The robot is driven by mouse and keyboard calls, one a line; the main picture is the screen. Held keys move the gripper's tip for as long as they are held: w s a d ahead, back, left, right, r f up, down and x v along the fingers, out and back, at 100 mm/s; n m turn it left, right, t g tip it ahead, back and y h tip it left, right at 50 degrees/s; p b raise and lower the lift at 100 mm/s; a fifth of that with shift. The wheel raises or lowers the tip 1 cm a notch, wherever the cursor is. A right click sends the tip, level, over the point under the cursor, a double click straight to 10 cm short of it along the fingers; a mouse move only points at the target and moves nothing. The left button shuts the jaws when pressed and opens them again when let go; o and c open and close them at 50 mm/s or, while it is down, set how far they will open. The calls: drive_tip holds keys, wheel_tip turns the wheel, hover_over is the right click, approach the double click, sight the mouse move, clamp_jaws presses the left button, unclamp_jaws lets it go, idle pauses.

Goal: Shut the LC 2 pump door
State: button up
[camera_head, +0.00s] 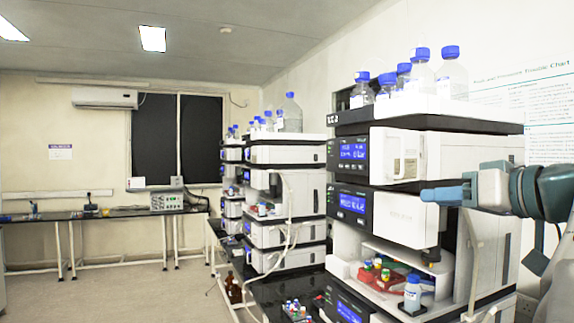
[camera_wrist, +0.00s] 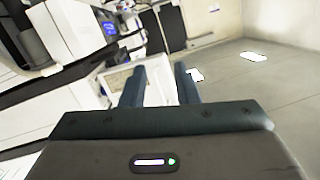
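The near instrument stack carries the LC 2 label (camera_head: 350,119) on its top module. Its upper module has a lit blue screen and a pale front panel (camera_head: 385,155), which I take to be the pump door; how far it stands open is hard to tell. My gripper (camera_head: 432,195) reaches in from the right, in front of the stack and below that panel. In the wrist view the two dark fingers (camera_wrist: 160,80) are apart, with a white panel-like surface (camera_wrist: 158,92) showing between them. I cannot tell whether they touch it.
Blue-capped bottles (camera_head: 421,75) stand on top of the near stack. An open lower bay holds coloured vials (camera_head: 375,268) and a small bottle (camera_head: 412,293). Another instrument stack (camera_head: 285,190) stands farther back on the left. Open floor (camera_head: 130,295) lies at the left.

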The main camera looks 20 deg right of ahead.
drive_tip(key=s+d+r+n+t, duration=0.2)
drive_tip(key=s+d+r, duration=0.15)
drive_tip(key=r, duration=0.25)
drive_tip(key=w+a+p, duration=0.3)
drive_tip(key=w+p, duration=0.1)
drive_tip(key=w, duration=0.8)
drive_tip(key=shift+w+r, duration=0.3)
drive_tip(key=shift+w, duration=0.05)
clamp_jaws()
